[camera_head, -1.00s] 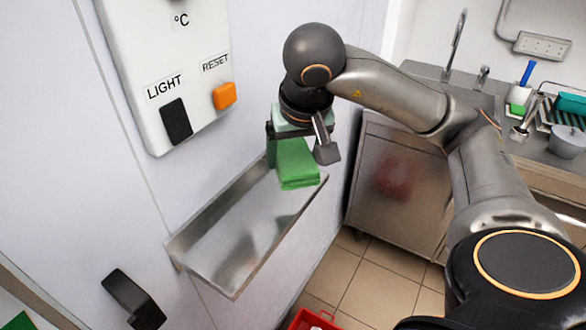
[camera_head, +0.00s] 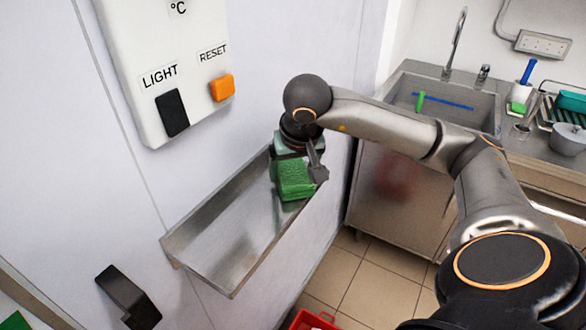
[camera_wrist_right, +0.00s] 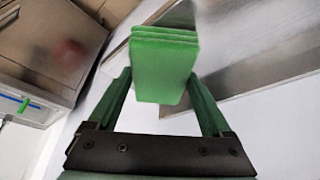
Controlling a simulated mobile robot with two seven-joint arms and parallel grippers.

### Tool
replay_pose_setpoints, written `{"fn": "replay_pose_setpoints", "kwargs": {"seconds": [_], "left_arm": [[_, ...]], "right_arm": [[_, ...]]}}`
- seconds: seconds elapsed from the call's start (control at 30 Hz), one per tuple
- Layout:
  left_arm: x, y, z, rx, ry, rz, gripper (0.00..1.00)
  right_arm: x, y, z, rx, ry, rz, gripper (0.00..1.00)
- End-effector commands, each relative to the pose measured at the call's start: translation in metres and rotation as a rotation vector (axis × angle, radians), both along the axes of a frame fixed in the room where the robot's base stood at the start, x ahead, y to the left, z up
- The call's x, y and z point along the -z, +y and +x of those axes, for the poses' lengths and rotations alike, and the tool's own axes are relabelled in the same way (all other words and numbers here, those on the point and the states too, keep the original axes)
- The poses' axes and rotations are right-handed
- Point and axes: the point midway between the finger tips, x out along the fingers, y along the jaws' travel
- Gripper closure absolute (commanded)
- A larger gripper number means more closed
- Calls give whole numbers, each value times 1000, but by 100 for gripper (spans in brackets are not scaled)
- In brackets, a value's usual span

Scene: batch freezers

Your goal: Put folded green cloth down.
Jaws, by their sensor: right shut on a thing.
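The folded green cloth (camera_head: 295,180) is a thick, layered block at the far end of the metal wall shelf (camera_head: 222,238). My left gripper is not in view.
A white control panel (camera_head: 150,60) with LIGHT and RESET buttons is on the wall above the shelf. A black handle (camera_head: 128,295) sticks out at lower left. A sink (camera_head: 440,95) and counter are at the right. A red crate (camera_head: 310,321) stands on the floor. The shelf's near part is empty.

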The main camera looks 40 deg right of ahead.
Motion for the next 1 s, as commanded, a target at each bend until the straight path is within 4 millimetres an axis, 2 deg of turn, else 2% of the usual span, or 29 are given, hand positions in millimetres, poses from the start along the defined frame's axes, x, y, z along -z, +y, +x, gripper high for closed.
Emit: {"fn": "replay_pose_setpoints", "kwargs": {"seconds": [0.17, 0.2, 0.3, 0.67, 0.77, 1.0], "left_arm": [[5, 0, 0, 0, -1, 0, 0], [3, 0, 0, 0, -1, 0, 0], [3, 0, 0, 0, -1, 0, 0], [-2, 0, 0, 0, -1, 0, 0], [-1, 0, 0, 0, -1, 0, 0], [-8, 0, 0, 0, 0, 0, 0]], "right_arm": [[5, 0, 0, 0, 0, 0, 79], [3, 0, 0, 0, 0, 0, 12], [3, 0, 0, 0, 0, 0, 1], [-4, 0, 0, 1, -2, 1, 0], [-17, 3, -4, 0, -5, 1, 0], [-70, 13, -23, 0, -7, 0, 0]]}}
